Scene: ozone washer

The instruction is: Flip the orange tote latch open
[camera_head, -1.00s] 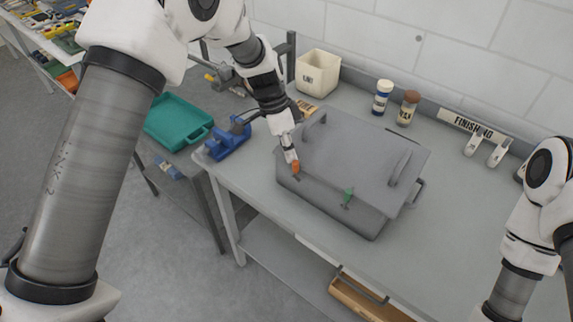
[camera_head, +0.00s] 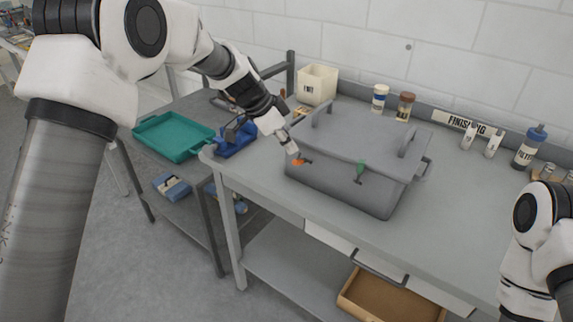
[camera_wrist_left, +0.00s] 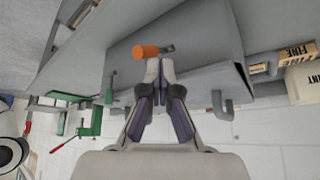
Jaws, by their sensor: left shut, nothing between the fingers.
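The grey tote (camera_head: 345,188) stands on the workbench with its lid (camera_head: 365,135) down. On its front are an orange latch (camera_head: 298,162) and a green latch (camera_head: 360,168). The orange latch lies sideways, to the left of its dark pivot; the green one stands upright. My left gripper (camera_head: 293,151) is shut and empty, its tips right at the orange latch. In the left wrist view the closed fingertips (camera_wrist_left: 160,70) are just below the orange latch (camera_wrist_left: 146,51); whether they touch it I cannot tell. My right gripper is out of view; only its arm shows.
A blue vise (camera_head: 236,138) and a teal tray (camera_head: 172,137) are left of the tote. A white bin (camera_head: 317,84) and bottles (camera_head: 380,98) stand behind it. An open drawer (camera_head: 385,298) is below.

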